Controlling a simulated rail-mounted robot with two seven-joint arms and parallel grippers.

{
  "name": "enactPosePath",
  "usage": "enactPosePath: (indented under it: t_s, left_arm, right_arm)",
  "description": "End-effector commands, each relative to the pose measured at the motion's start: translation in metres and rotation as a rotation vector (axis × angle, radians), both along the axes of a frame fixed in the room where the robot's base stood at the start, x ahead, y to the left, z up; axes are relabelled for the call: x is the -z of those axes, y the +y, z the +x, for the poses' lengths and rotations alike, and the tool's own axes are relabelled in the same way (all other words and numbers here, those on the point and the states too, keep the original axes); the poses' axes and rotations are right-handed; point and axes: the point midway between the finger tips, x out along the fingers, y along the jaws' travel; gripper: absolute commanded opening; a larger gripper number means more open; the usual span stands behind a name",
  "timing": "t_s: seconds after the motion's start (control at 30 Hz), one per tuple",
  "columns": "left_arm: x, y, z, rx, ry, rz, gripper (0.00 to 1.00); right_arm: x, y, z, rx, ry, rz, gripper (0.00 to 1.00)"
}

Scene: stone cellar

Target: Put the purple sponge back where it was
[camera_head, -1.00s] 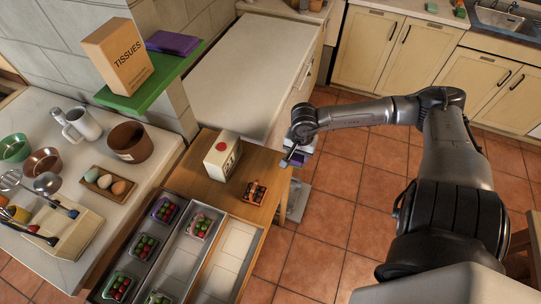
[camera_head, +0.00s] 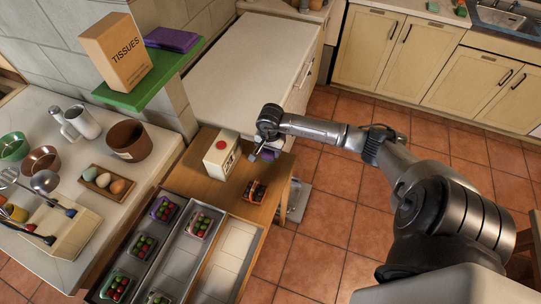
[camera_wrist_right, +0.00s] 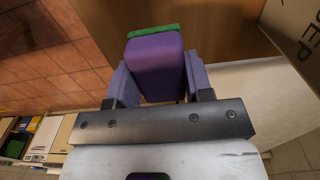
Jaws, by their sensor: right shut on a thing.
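The purple sponge (camera_wrist_right: 155,72) with a green layer at its far end is between the fingers of my right gripper (camera_wrist_right: 158,85) in the right wrist view. The gripper is shut on it. In the head view, my right gripper (camera_head: 262,153) is near the far right edge of the wooden table (camera_head: 208,190), just right of the white carton. Only a small purple part of the sponge (camera_head: 271,153) shows there, beside the fingers. The sponge appears held above the wooden surface. My left gripper is not in view.
A white carton (camera_head: 222,156) with a red dot and a small dark punnet (camera_head: 255,191) stand close to the gripper. Produce punnets sit in metal trays in front.

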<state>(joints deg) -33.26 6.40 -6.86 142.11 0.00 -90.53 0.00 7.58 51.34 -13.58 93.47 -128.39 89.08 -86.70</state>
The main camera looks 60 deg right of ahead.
Motion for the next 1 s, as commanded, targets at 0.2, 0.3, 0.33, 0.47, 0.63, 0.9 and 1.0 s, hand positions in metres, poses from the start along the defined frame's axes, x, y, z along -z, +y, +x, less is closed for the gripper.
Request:
enactPosePath:
  t_s: [0.2, 0.3, 0.33, 0.47, 0.63, 0.9, 1.0]
  left_arm:
    - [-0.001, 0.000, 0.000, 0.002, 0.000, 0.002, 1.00]
    - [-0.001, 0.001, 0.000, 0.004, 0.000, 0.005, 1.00]
    - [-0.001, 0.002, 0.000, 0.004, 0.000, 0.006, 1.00]
    - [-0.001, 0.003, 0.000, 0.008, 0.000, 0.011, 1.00]
    - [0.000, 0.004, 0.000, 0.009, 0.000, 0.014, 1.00]
    - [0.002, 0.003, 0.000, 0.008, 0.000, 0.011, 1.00]
    - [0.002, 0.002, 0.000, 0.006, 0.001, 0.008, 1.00]
  right_arm:
    - [0.029, 0.001, -0.001, 0.003, 0.002, 0.004, 0.21]
    - [0.036, 0.000, -0.001, 0.001, 0.001, 0.002, 0.21]
    - [0.037, 0.000, -0.001, 0.001, 0.001, 0.001, 0.21]
    - [0.038, 0.000, -0.001, 0.001, 0.000, 0.001, 0.21]
    - [0.038, 0.000, -0.001, 0.001, 0.000, 0.000, 0.21]
    - [0.040, 0.000, -0.001, 0.000, 0.000, 0.000, 0.60]
    - [0.040, 0.000, -0.001, 0.000, 0.000, 0.000, 0.70]
